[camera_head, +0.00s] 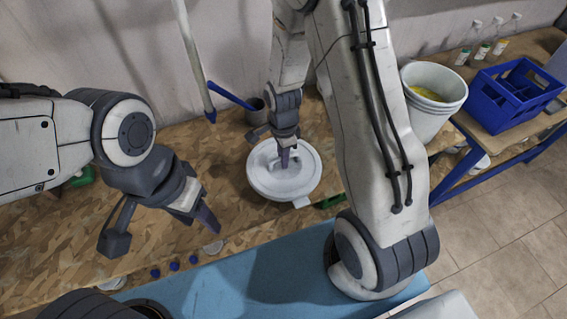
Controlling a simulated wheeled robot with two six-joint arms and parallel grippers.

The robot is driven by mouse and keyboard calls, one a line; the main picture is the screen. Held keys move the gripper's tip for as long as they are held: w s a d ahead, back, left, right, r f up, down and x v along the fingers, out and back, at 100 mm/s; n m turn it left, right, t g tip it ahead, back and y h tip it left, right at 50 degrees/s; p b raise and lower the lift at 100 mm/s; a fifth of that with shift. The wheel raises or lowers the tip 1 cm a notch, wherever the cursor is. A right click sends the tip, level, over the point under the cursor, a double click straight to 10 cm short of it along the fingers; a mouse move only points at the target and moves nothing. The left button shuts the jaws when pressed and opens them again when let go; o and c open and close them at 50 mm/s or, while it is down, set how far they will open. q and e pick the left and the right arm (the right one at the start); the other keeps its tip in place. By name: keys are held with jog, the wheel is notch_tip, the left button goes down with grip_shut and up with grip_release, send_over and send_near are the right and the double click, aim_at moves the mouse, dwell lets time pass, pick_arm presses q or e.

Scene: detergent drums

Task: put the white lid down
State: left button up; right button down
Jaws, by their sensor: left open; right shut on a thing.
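The white round lid (264,186) is near the middle of the camera_head view, over the wood-chip board tabletop. My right gripper (285,155) points down at its centre and is shut on it, with its fingertips partly hiding the lid's middle. I cannot tell whether the lid touches the surface under it. My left gripper (163,230) is left of the lid, open and empty, with its fingers spread above the board near the front edge.
A white bucket (426,112) with yellow contents stands to the right. A blue crate (510,103) and several small bottles (481,52) are beyond it. A grey cup (256,115) stands behind the lid. Several blue caps (174,266) lie near the front edge.

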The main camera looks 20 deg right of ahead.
jog(key=shift+f, duration=1.75)
jog(key=shift+f, duration=0.1)
jog(key=c, duration=0.9)
grip_release()
jog(key=shift+o, duration=0.2)
